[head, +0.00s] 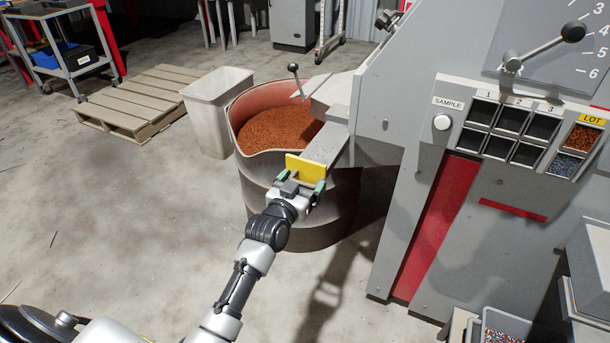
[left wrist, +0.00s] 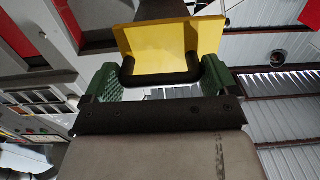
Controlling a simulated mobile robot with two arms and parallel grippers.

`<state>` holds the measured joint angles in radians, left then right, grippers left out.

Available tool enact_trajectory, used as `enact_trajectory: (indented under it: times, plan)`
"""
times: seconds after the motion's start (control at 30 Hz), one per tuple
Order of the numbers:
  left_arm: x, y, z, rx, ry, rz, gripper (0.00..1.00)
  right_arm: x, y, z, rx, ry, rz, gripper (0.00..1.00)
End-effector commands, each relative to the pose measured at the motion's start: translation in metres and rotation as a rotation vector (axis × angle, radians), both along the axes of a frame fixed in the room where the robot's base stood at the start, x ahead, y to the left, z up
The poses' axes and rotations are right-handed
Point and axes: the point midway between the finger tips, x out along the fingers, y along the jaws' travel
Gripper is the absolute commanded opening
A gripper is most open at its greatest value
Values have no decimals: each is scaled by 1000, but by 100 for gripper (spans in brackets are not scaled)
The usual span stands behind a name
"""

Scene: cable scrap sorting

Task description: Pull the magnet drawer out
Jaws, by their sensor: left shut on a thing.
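The magnet drawer (head: 327,147) is a grey box part with a yellow front plate (head: 304,168), jutting from the grey machine beside the drum. My left gripper (head: 303,191) is at the yellow plate. In the left wrist view the yellow plate (left wrist: 168,42) carries a black bar handle (left wrist: 160,77). The green fingers of my left gripper (left wrist: 160,80) stand at the two ends of this handle, shut on it. How far the drawer is out of the machine I cannot tell. My right gripper is not in view.
A drum (head: 270,185) of copper-coloured granules stands under the drawer. A white bin (head: 212,112) and a wooden pallet (head: 140,104) are behind it to the left. The grey machine (head: 415,125) with sample compartments fills the right. The floor at left is clear.

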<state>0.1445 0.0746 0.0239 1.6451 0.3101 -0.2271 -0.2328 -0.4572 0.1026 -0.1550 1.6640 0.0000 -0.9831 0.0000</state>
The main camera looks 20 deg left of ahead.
Motion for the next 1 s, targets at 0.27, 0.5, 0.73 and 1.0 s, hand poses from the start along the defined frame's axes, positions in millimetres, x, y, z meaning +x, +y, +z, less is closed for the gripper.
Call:
enact_trajectory:
  times: [0.27,0.5,0.73,1.0]
  plan:
    - [-4,0,-1,-1,1,-1,46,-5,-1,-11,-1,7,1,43]
    - [-4,0,-1,-1,1,0,46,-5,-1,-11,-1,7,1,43]
    - [-4,0,-1,-1,1,0,100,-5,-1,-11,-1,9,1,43]
    - [-15,1,-1,-1,2,0,100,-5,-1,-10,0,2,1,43]
